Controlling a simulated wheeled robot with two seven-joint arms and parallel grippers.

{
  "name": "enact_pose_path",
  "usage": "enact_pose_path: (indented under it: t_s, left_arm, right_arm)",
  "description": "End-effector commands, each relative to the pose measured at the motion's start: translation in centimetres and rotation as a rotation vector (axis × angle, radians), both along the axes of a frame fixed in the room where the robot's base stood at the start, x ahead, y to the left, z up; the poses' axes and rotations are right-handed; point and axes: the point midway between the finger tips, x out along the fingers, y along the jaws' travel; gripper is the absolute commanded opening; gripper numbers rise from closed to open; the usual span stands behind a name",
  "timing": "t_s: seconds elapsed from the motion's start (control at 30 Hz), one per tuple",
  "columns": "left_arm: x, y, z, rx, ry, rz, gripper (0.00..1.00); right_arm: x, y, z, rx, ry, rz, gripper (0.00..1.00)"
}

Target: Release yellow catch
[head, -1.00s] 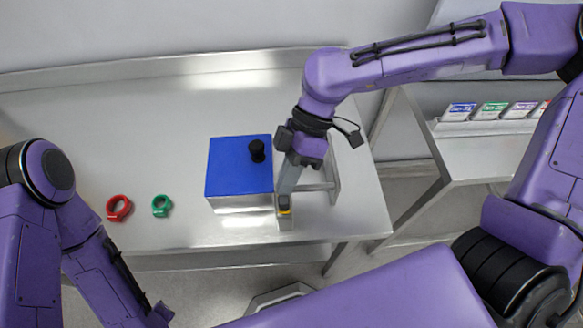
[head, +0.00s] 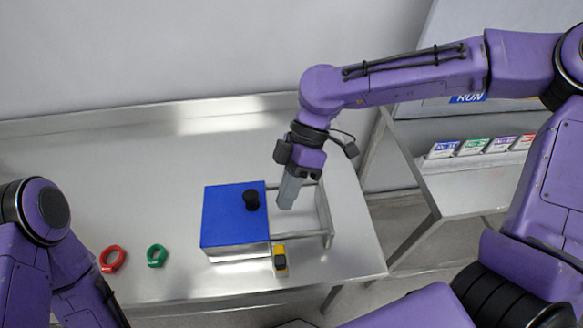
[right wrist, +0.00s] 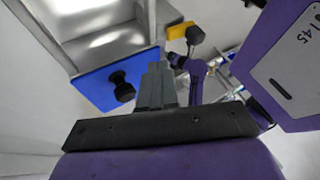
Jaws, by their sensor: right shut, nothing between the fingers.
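The yellow catch (head: 280,258), with dark parts on it, sits at the front right corner of the box with the blue lid (head: 226,222). It also shows in the right wrist view (right wrist: 179,31), beside a dark grey block. I cannot tell if it is latched. My right gripper (head: 287,201) is shut and empty, pointing down above and behind the catch, clear of it. Its closed fingers (right wrist: 157,72) also show in the right wrist view. My left arm is at the lower left of the head view; its gripper is out of view.
A black knob (head: 251,200) stands on the blue lid. A metal frame (head: 325,222) adjoins the box on the right. A red ring (head: 112,259) and a green ring (head: 156,256) lie to the left. A side table (head: 462,186) with several coloured cards stands at right.

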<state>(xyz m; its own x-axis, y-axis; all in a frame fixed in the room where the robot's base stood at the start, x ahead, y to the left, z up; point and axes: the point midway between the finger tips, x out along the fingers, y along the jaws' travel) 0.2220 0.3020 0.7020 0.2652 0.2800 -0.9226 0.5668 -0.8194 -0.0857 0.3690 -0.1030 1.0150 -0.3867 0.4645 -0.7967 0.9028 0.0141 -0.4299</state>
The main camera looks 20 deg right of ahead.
Motion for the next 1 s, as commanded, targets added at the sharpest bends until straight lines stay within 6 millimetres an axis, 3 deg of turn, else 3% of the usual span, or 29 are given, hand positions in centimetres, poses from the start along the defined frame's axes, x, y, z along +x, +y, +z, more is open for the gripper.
enact_pose_path:
  t_s: [0.1,0.3,0.83,0.93,1.0]
  left_arm:
    - [0.0,0.0,-0.1,0.0,0.0,0.0,0.43]
    - [0.0,0.0,-0.1,0.0,0.0,0.0,0.43]
    - [0.0,0.0,0.0,0.0,0.0,0.0,0.43]
    - [0.0,0.0,0.9,0.0,0.0,0.0,0.43]
    - [0.0,0.0,2.6,0.0,0.0,0.0,0.43]
  right_arm:
    - [0.9,-1.3,1.9,0.002,-0.003,-0.006,0.0]
    - [1.7,-2.2,3.6,0.001,0.0,-0.005,0.0]
    - [1.7,-2.2,3.7,0.0,0.0,-0.001,0.0]
    - [1.8,-2.2,4.6,0.0,0.0,-0.001,0.0]
    - [1.8,-2.2,6.3,-0.001,0.0,-0.001,0.0]
